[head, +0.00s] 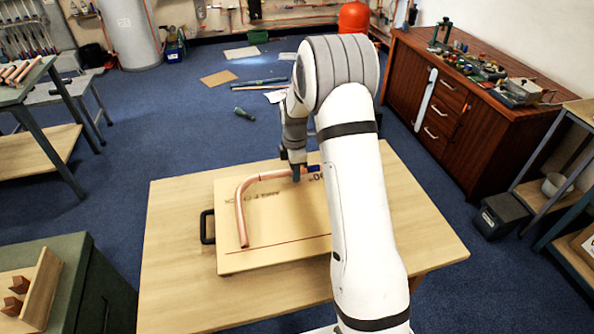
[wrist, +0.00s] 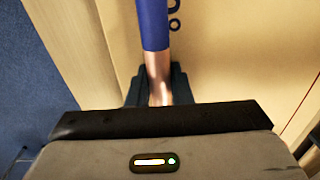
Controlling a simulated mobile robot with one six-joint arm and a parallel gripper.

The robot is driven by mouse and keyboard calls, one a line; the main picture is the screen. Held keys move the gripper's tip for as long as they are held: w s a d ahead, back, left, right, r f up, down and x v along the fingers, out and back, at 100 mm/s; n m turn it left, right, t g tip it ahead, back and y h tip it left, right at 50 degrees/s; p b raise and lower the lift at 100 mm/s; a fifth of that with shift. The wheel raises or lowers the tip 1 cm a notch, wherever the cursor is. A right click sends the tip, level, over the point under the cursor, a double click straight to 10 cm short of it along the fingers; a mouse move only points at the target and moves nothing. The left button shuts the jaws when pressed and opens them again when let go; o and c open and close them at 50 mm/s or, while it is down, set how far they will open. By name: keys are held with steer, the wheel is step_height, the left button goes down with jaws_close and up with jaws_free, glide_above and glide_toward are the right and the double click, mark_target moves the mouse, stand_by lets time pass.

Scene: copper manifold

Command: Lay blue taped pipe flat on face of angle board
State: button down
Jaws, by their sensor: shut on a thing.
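The bent copper pipe (head: 242,200) shows in the head view over the angle board (head: 285,256), with its long leg running toward the board's front left. Its blue taped end (head: 313,169) is at the right, beside my arm. In the wrist view the blue tape (wrist: 153,24) is at the top and bare copper (wrist: 158,75) runs down between my fingers. My gripper (head: 297,174) is shut on the copper near the tape; its fingers (wrist: 157,88) also show in the wrist view. I cannot tell whether the pipe touches the board's face along its length.
The board lies on a wooden table (head: 180,283) and has a black handle (head: 207,227) at its left. A red line and printed letters mark its face. A dark red cabinet (head: 440,105) with tools stands at the right. A green cabinet (head: 100,262) stands at front left.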

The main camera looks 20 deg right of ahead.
steer(key=c, duration=1.2)
jaws_free()
steer(key=shift+s+f, duration=0.45)
steer(key=shift+f, duration=0.1)
steer(key=shift+c, duration=0.2)
steer(key=shift+w+f, duration=0.1)
steer(key=shift+c, duration=1.4)
steer(key=shift+o, duration=1.3)
steer(key=shift+w+r+p, duration=0.2)
steer(key=shift+r+p, duration=0.2)
steer(key=shift+r, duration=0.2)
steer(key=shift+w+r+p, duration=0.15)
steer(key=shift+r+p, duration=0.25)
steer(key=shift+r, duration=0.2)
steer(key=shift+r+p, duration=1.25)
steer(key=shift+r, duration=1.2)
